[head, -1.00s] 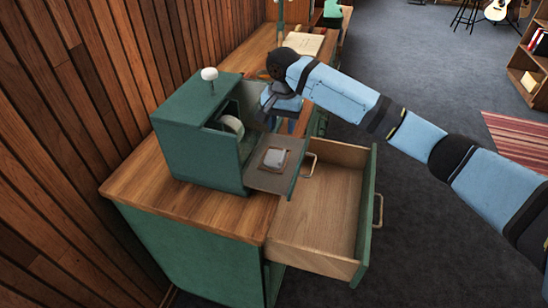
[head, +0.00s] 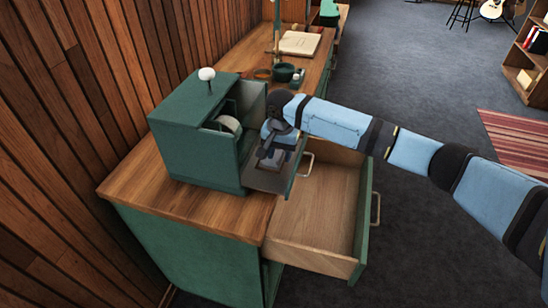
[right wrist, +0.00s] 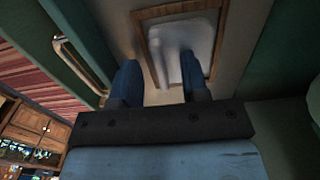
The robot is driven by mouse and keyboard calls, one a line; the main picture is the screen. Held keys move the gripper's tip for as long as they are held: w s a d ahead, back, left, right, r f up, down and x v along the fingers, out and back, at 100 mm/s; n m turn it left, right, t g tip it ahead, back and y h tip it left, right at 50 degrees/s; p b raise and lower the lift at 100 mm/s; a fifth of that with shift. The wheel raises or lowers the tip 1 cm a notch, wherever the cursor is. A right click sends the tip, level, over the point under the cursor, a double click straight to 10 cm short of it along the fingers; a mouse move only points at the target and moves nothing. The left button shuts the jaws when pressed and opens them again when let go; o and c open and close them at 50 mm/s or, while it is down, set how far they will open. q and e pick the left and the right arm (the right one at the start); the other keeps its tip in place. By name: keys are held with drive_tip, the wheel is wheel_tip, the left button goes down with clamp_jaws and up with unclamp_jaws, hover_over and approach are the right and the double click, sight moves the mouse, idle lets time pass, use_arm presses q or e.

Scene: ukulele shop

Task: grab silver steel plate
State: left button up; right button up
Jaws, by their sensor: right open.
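The silver steel plate (right wrist: 197,38) is a square, shiny piece in a brown wooden frame. It lies on the lowered grey flap (head: 259,183) of the green box (head: 188,150); in the head view my right gripper mostly covers it. My right gripper (right wrist: 160,70) is open and empty, with its two blue fingers apart over the near part of the plate in the right wrist view. In the head view the right gripper (head: 270,156) points down over the flap. I cannot tell whether the fingertips touch the plate. My left gripper is not in view.
An open wooden drawer (head: 318,215) sticks out below the flap, with a metal handle (head: 376,208). The box stands on a wooden counter (head: 150,185) against a plank wall. Farther back are a dark green cup (head: 283,72) and an open book (head: 300,43).

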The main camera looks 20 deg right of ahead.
clamp_jaws()
drive_tip(key=shift+r, duration=0.1)
